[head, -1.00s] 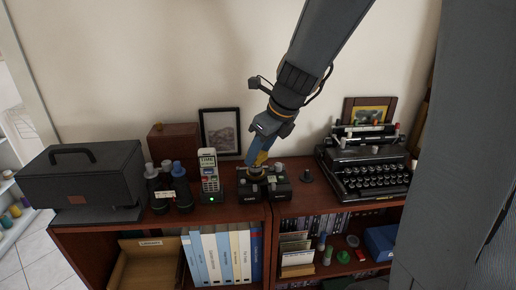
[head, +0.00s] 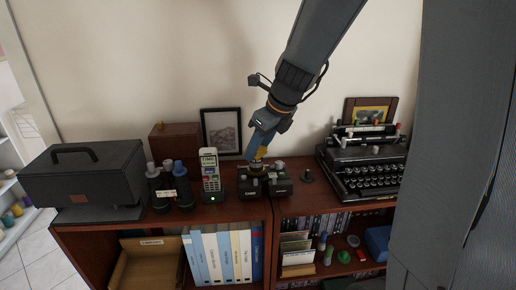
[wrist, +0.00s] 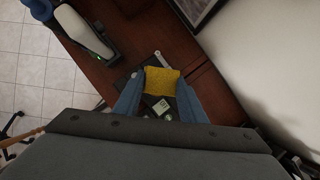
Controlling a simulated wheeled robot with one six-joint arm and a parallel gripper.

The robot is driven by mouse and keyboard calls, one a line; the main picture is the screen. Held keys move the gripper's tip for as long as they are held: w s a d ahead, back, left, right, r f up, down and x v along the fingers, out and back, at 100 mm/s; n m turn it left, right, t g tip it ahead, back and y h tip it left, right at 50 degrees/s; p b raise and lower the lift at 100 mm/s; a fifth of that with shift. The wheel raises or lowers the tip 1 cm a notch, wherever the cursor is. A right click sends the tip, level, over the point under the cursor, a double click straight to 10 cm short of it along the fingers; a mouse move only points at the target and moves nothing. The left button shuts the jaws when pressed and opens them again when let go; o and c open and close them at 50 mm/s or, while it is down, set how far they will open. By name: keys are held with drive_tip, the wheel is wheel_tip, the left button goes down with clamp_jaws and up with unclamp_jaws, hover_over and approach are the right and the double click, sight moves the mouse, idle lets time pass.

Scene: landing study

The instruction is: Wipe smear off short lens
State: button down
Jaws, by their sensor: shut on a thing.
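My gripper (head: 259,157) is shut on a yellow pad (wrist: 162,80), which shows between the blue fingers in the wrist view. Two dark, lens-like cylinders stand left of the phone: one with a grey top (head: 154,187), one with a blue top (head: 181,185). A pale label is in front of them. I cannot make out which thing is the short lens, and no smear is visible.
A cordless phone (head: 209,176) stands close left of the black box. A small dark knob-like piece (head: 307,176) and a typewriter (head: 362,172) are to the right. A grey case (head: 84,178) is at the left. A framed picture (head: 222,131) stands behind.

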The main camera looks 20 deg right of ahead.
drive_tip(key=shift+w+d+r, duration=0.1)
drive_tip(key=shift+w+r, duration=0.1)
drive_tip(key=shift+r, duration=0.1)
wheel_tip(320, 180, up, 3)
drive_tip(key=shift+f, duration=0.2)
drive_tip(key=shift+r, duration=1.7)
drive_tip(key=shift+s, duration=0.1)
